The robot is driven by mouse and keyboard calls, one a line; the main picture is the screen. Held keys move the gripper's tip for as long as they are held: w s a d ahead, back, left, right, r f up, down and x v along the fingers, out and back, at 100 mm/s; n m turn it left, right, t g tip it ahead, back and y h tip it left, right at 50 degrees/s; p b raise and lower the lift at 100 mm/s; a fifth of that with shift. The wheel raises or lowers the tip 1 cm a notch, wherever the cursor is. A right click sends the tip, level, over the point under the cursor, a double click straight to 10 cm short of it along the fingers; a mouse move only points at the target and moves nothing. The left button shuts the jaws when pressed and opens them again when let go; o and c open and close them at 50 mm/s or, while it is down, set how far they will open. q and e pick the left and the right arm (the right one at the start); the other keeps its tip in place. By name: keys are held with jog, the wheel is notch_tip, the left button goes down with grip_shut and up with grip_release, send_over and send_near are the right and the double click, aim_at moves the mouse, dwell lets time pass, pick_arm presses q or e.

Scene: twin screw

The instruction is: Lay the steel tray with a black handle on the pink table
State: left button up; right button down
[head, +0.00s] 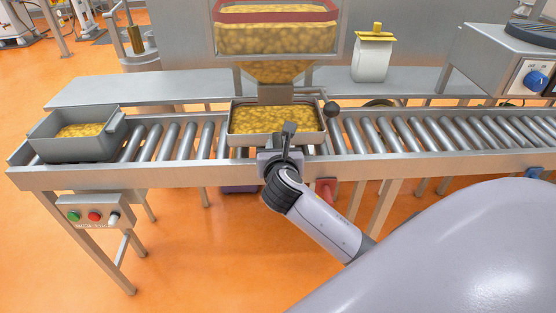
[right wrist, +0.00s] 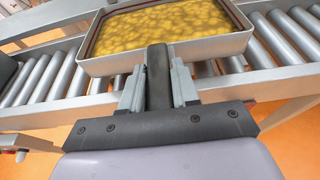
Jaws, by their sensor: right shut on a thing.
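The steel tray (head: 230,140) is full of yellow chunks and sits on the roller conveyor under a hopper. It also shows in the right wrist view (right wrist: 205,48), with its black handle (right wrist: 158,75) pointing toward my wrist. My right gripper (head: 286,150) is at the tray's near side, shut on the black handle. In the right wrist view, its fingers (right wrist: 158,92) stand on either side of the handle. My left gripper is not in view. I see no pink table in either view.
A grey bin (head: 75,146) with yellow chunks stands at the conveyor's left end. The hopper (head: 277,40) hangs close above the tray, with a black ball knob (head: 331,108) beside it. The rollers (head: 430,132) to the right are clear. A button box (head: 92,216) hangs at front left.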

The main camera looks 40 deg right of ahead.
jog(key=shift+s+r, duration=0.1)
jog(key=shift+s+a, duration=0.45)
jog(key=shift+s, duration=0.25)
jog(key=shift+s+a, duration=0.4)
jog(key=shift+s, duration=0.25)
jog(key=shift+s+a, duration=0.45)
jog(key=shift+s, duration=0.25)
